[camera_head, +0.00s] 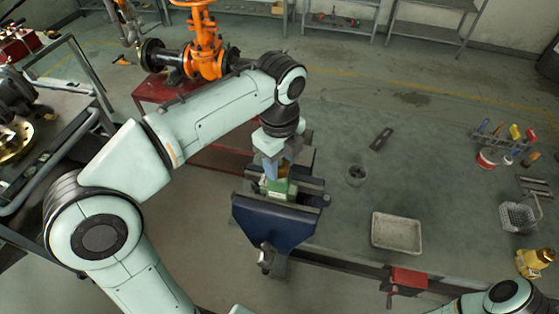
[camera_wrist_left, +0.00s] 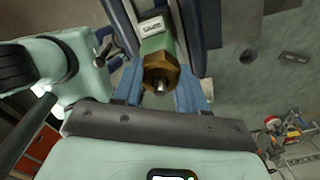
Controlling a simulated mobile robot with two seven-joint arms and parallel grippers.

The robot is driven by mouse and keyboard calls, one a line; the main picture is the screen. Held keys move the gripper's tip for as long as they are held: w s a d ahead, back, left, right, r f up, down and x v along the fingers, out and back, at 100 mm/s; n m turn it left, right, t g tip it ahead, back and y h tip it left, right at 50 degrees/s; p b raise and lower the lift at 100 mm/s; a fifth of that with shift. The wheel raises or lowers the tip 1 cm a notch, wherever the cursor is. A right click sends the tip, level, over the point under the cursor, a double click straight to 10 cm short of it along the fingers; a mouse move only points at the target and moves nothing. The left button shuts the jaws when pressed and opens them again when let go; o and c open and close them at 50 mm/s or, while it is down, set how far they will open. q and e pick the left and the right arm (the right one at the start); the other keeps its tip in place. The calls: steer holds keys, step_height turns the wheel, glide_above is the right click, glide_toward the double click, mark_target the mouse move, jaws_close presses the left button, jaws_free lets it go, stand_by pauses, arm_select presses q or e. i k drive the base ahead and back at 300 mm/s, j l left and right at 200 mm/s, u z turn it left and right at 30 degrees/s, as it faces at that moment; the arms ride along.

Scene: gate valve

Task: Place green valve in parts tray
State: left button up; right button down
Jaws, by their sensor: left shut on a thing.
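The green valve (camera_head: 281,187) sits between the jaws of the blue bench vise (camera_head: 275,222). In the left wrist view its green body (camera_wrist_left: 155,42) and brass hex end (camera_wrist_left: 160,72) show, with a small pale label on the body. My left gripper (camera_head: 276,172) reaches down from above and is shut on the valve; its two blue fingers (camera_wrist_left: 160,92) stand on either side of the brass end. The parts tray (camera_head: 397,232) is a pale, shallow, empty rectangle on the bench, right of the vise. My right gripper is not in view.
The bench top (camera_head: 350,205) is clear between vise and tray, apart from a small round cup (camera_head: 356,175) and a flat dark part (camera_head: 381,138). A tool holder (camera_head: 503,135), wire basket (camera_head: 518,217) and yellow object (camera_head: 533,263) stand at the right. An orange gate valve (camera_head: 207,45) stands behind.

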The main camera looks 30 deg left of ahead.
mark_target(394, 235)
steer(key=k+l, duration=0.8)
steer(key=k, duration=0.05)
